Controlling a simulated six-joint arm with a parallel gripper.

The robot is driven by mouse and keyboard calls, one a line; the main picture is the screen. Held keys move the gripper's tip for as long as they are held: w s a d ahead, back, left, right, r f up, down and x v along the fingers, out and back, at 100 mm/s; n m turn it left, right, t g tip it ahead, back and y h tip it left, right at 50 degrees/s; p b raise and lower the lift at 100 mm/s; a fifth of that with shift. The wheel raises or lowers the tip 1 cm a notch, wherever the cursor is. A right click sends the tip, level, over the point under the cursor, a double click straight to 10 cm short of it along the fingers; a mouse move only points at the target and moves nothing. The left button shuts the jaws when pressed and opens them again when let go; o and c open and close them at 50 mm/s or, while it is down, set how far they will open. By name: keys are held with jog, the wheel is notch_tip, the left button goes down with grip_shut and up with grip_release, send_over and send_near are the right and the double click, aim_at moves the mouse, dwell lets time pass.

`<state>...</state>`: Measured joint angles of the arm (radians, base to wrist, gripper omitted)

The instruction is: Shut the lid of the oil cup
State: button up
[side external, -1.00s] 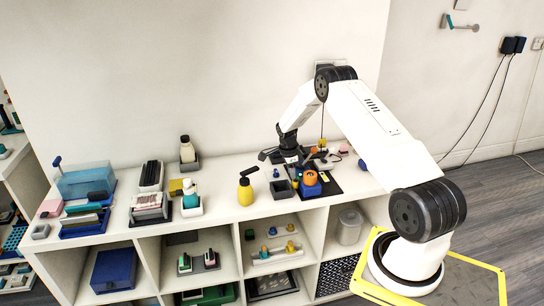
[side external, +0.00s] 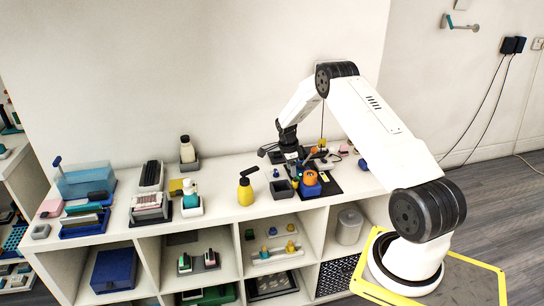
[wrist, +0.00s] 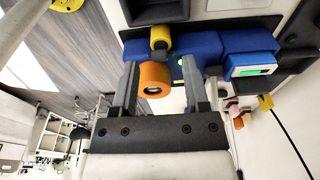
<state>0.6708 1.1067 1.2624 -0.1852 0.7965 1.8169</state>
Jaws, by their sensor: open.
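In the wrist view an orange round part (wrist: 154,80) with a dark opening shows between my fingers. It joins a yellow cylinder (wrist: 160,33) through a dark piece, beside a blue block (wrist: 213,45). I cannot tell for sure which part is the oil cup's lid. My gripper (wrist: 160,66) is open, with one finger on each side of the orange part; contact cannot be told. In the side view my gripper (side external: 292,156) is low over the shelf top, behind an orange-topped blue item (side external: 310,180). Its fingertips are hard to make out there.
A dark square tray (side external: 281,189) and a yellow bottle (side external: 245,192) stand left of the orange-topped item. The wall is close behind. Small items crowd the area around my gripper.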

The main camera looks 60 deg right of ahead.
notch_tip(320, 180, up, 6)
jog(key=shift+w+a, duration=0.3)
dwell(0.5)
jog(key=m, duration=1.2)
jog(key=w+a+m+g+h, duration=0.1)
jog(key=m, duration=1.1)
jog(key=m+g+h, duration=0.1)
jog(key=m, duration=1.1)
jog(key=shift+w+a+f, duration=0.2)
jog(key=shift+w+a, duration=0.05)
jog(key=shift+f, duration=0.15)
jog(key=shift+x, duration=3.8)
